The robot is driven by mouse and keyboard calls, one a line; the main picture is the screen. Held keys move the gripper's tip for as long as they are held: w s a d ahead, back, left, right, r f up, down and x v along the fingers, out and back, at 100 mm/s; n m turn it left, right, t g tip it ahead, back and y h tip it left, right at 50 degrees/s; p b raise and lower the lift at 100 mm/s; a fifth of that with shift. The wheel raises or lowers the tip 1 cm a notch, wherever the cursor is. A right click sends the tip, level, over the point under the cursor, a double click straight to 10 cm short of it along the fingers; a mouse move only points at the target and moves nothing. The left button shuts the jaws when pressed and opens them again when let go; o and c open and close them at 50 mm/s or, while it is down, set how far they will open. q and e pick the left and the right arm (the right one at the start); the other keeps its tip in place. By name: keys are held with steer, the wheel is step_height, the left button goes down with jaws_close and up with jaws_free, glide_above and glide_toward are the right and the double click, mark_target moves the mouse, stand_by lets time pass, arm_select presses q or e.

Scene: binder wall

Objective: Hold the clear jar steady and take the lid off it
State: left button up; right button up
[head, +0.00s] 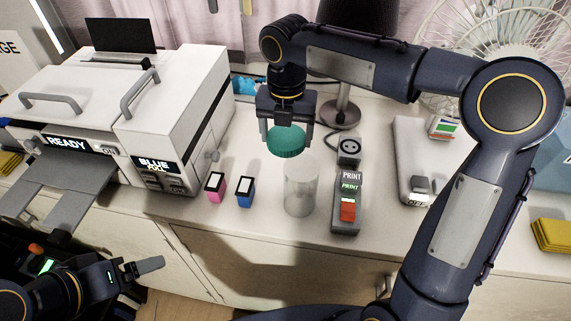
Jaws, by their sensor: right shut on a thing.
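The clear jar (299,192) stands upright on the white counter, near its front edge, with its top open. The green lid (286,141) is in the air above the jar and a little to its left, apart from the rim. My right gripper (285,128) points down and is shut on the lid, with a finger on each side. My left gripper (143,268) is low at the lower left, in front of the counter and away from the jar. Its fingers show only partly, so I cannot tell how far apart they are.
A print control box (347,204) with a red switch stands just right of the jar. Pink (215,186) and blue (245,190) cartridges stand to its left, near the large white printer (160,120). A lamp base (340,115) and fan (490,50) are behind.

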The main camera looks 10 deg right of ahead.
step_height(320, 180, down, 11)
stand_by(0.4)
steer(key=shift+f, duration=0.15)
steer(key=o, duration=1.1)
